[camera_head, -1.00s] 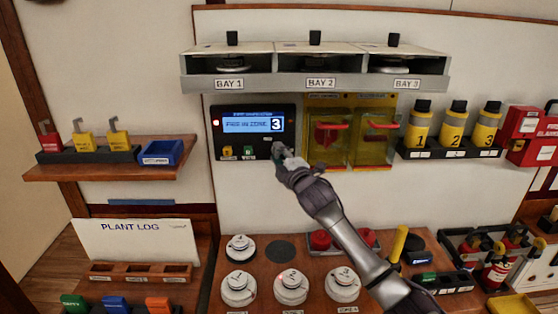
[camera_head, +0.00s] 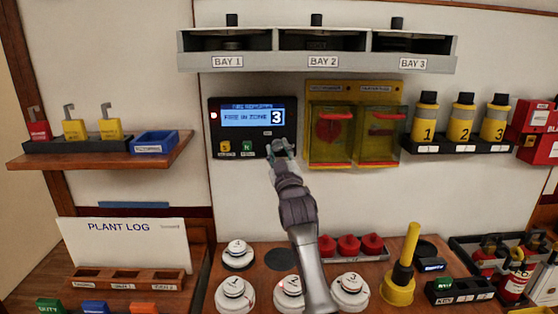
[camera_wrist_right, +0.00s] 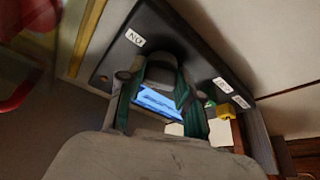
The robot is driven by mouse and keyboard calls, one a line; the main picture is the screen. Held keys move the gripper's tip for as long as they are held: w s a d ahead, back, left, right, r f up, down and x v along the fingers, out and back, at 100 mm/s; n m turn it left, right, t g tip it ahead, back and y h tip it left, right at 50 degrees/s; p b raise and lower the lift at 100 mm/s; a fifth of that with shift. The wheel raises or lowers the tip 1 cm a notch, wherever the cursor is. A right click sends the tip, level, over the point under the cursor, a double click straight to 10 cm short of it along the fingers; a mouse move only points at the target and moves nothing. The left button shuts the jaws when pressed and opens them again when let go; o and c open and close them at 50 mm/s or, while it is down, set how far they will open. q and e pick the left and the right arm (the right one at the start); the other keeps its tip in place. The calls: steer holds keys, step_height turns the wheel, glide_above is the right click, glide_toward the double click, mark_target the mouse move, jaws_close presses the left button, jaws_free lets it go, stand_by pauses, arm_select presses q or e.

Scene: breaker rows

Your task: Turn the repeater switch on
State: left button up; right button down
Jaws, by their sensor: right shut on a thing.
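The repeater panel (camera_head: 215,140) is a black box on the wall with a lit blue screen reading "FIRE IN ZONE 3". It has a red light at its left, and a yellow button (camera_head: 226,146) and a green button (camera_head: 247,146) below the screen. My right gripper (camera_head: 280,147) is at the panel's lower right corner. In the right wrist view its green-padded fingers (camera_wrist_right: 158,75) are shut on a dark knob (camera_wrist_right: 165,50), which I take as the repeater switch. A white label stands beside the knob. The switch's position is hidden by the fingers. My left gripper is not in view.
Two yellow see-through covers (camera_head: 355,155) with red parts are close to the right of the gripper. A grey shelf of three bays (camera_head: 320,64) juts out above. Detectors (camera_head: 235,293) and a yellow-handled tool (camera_head: 405,262) stand on the desk below.

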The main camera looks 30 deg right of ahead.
mark_target(277, 107)
steer(key=m, duration=0.1)
steer(key=m+h+b, duration=0.1)
steer(key=m+h, duration=0.1)
steer(key=shift+w+a+f+m, duration=0.1)
steer(key=shift+f+m, duration=0.15)
steer(key=shift+m, duration=0.15)
steer(key=shift+r+m+g+h+b, duration=0.1)
steer(key=shift+m+g+h+b, duration=0.55)
steer(key=shift+m, duration=1.25)
steer(key=c, duration=0.8)
jaws_free()
steer(key=shift+r+h, duration=0.1)
steer(key=shift+h, duration=0.15)
step_height(277, 107, up, 10)
